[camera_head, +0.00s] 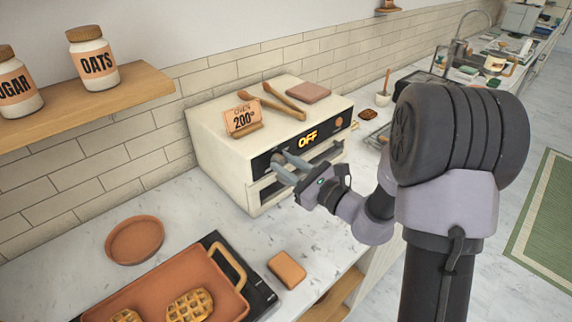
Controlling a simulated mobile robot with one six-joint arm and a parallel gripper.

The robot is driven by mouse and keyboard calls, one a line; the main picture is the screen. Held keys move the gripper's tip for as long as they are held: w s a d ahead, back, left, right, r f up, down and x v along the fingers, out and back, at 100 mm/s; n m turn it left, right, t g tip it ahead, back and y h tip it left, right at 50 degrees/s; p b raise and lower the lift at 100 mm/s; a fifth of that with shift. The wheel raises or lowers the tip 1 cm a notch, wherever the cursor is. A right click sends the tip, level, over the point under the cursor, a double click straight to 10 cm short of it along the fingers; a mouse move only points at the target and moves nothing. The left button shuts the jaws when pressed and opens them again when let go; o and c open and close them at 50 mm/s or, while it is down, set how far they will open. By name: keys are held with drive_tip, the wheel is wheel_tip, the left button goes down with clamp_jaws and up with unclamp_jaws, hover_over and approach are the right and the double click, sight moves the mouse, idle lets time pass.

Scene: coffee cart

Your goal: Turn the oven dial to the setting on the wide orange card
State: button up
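The cream oven (222,150) stands on the counter against the tiled wall. Its dark front panel shows OFF in lit orange figures on the display (308,140). The orange card (243,118) stands on the oven top and reads OVEN 200°. My gripper (279,161) is at the left part of the panel, its two grey fingers pointing at it with a gap between the tips. I cannot make out the dial clearly; the fingers cover that part of the panel. Whether they touch or grip anything there is not clear. A small round brownish spot (339,123) shows at the panel's right end.
Wooden tongs (276,101) and a brown board (308,92) lie on the oven top. In front are a waffle tray (150,292), a terracotta dish (135,240) and an orange-brown block (287,270). A shelf (90,107) with jars hangs at left. My arm fills the right.

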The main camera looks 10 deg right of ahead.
clamp_jaws()
